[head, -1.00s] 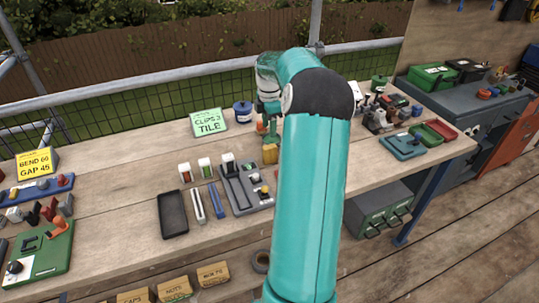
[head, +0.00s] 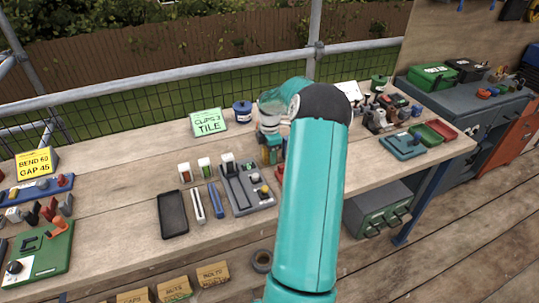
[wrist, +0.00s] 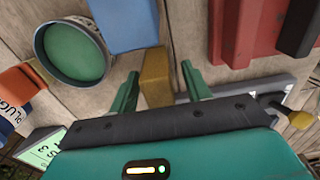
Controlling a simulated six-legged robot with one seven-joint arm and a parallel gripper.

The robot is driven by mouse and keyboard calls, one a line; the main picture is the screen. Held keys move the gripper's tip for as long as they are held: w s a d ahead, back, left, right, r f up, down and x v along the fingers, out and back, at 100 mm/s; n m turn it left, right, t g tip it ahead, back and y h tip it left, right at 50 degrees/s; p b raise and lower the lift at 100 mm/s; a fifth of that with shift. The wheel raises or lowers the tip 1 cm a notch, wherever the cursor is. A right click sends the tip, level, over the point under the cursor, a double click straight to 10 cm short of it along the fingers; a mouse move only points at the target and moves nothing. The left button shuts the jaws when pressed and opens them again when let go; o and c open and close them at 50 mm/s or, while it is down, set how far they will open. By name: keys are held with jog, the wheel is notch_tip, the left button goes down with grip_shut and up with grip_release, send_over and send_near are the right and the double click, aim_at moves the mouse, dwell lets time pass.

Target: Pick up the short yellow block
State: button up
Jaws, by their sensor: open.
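The yellow block (wrist: 157,75) stands in the wrist view between the two green fingers of my gripper (wrist: 160,72). The fingers are open, with a gap on each side of the block. Its lower end in the picture is hidden by the dark gripper body. In the head view my gripper (head: 271,152) is low over the bench behind the grey fixture, and the block is mostly hidden there by the fingers.
In the wrist view a blue block (wrist: 127,22) and a round container with a green inside (wrist: 75,50) are close by the block. Red pieces (wrist: 245,30) lie to the right. In the head view the grey fixture (head: 238,201) and a green "CLIPS 3 TILE" sign (head: 208,122) are nearby.

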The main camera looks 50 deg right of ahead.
jog(key=shift+c, duration=0.5)
grip_shut()
jog(key=shift+r, duration=0.1)
